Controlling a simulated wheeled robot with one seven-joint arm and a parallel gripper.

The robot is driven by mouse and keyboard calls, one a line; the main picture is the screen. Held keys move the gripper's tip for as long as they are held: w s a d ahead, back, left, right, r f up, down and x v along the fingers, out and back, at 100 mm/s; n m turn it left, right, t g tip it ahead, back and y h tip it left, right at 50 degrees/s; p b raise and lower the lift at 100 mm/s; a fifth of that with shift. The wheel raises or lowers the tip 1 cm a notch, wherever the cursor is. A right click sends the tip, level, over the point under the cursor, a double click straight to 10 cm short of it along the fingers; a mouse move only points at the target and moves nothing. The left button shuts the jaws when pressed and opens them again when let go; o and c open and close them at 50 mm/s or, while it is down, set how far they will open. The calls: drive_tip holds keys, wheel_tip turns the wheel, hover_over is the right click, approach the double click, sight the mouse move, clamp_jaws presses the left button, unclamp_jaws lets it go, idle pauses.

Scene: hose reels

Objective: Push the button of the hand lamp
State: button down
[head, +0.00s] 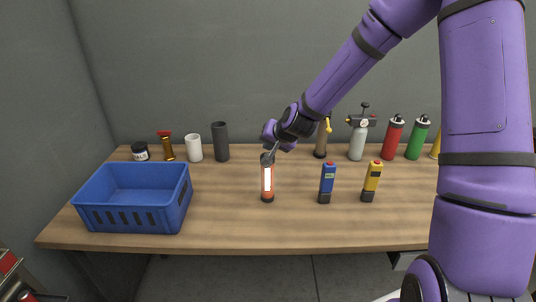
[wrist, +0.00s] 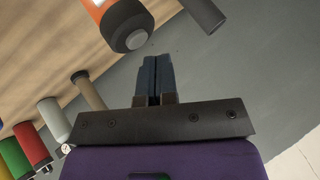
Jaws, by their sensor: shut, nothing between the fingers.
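The hand lamp (head: 267,184) stands upright on the table, with an orange body, a lit white strip and a dark top. In the wrist view its orange body (wrist: 97,6) and dark end cap show, with a round grey button (wrist: 136,40) in the middle of the cap. My gripper (head: 270,155) is at the top of the lamp in the head view and partly hides it. In the wrist view my gripper (wrist: 155,58) is shut and empty, its fingertips just beside the button. I cannot tell whether they touch the cap.
A blue crate (head: 135,217) stands at the left. A blue device (head: 327,184) and a yellow device (head: 371,182) stand right of the lamp. A dark cylinder (head: 220,141), a white cup (head: 194,148), a grey bottle (head: 357,140) and red (head: 392,137) and green (head: 417,138) cylinders stand behind.

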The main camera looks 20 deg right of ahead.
drive_tip(key=shift+f, duration=0.1)
idle(0.4)
drive_tip(key=shift+f, duration=0.35)
drive_tip(key=shift+f, duration=0.1)
idle(0.4)
drive_tip(key=shift+r, duration=0.6)
drive_tip(key=shift+r, duration=3)
